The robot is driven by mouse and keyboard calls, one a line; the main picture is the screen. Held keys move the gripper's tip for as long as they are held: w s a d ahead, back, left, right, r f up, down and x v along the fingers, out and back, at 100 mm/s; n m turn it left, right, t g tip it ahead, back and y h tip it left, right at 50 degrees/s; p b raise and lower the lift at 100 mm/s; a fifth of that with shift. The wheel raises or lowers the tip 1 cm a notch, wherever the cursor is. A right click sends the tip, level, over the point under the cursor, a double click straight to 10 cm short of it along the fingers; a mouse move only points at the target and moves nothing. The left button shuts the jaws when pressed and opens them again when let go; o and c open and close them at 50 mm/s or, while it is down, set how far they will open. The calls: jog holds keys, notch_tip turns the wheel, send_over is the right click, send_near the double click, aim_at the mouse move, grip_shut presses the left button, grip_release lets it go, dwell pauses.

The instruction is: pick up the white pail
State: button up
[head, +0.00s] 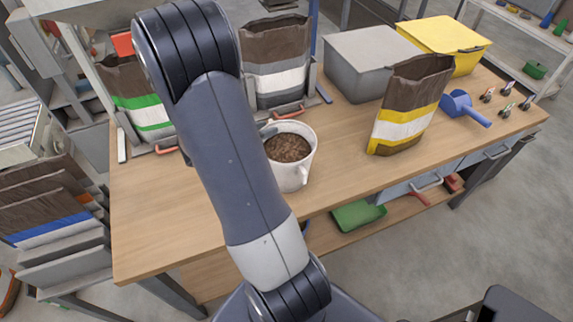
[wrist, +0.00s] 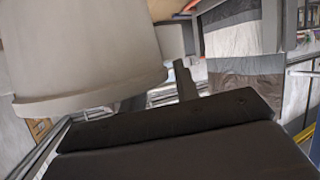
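A small grey-blue part of my gripper (head: 268,131) shows at the pail's back left rim. In the wrist view, which looks upside down, the pail (wrist: 90,50) fills the upper left, close to the camera. One dark finger of my gripper (wrist: 184,80) shows just right of the pail's rim. The other finger is hidden, so I cannot tell whether the gripper grips the rim.
A yellow-striped bag (head: 405,115) and blue scoop (head: 464,107) stand right of the pail. A grey bin (head: 365,65) and yellow bin (head: 445,40) are behind. A grey-striped bag (head: 275,60) and green-striped bag (head: 140,100) stand at the back left. The bench front (head: 160,225) is clear.

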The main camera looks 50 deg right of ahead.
grip_shut()
dwell(0.3)
jog(key=shift+r, duration=0.1)
